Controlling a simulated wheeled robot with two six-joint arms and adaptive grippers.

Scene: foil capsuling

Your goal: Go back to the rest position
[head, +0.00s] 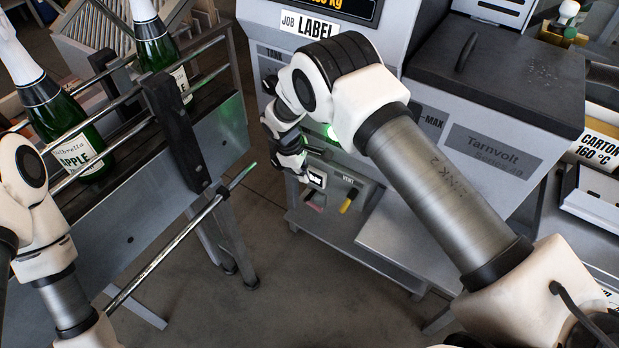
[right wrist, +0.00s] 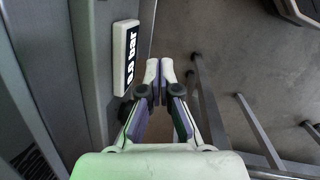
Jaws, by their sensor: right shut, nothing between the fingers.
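My right gripper (head: 303,172) hangs in front of the grey machine, near its small white display and yellow-handled lever. In the right wrist view its two pale fingertips (right wrist: 159,70) are together with nothing between them. A small white display reading "0.9 bar" (right wrist: 125,56) is on the panel just left of the fingers in that view, apart from them. My left arm shows only at the left edge of the head view; its gripper is out of sight.
The grey machine (head: 490,160) marked Tarnvolt fills the right. The yellow lever (head: 348,201) sticks out low on its front. At left, a rail conveyor (head: 215,140) carries green bottles (head: 70,125) with white tops. Bare floor (head: 265,265) lies between conveyor and machine.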

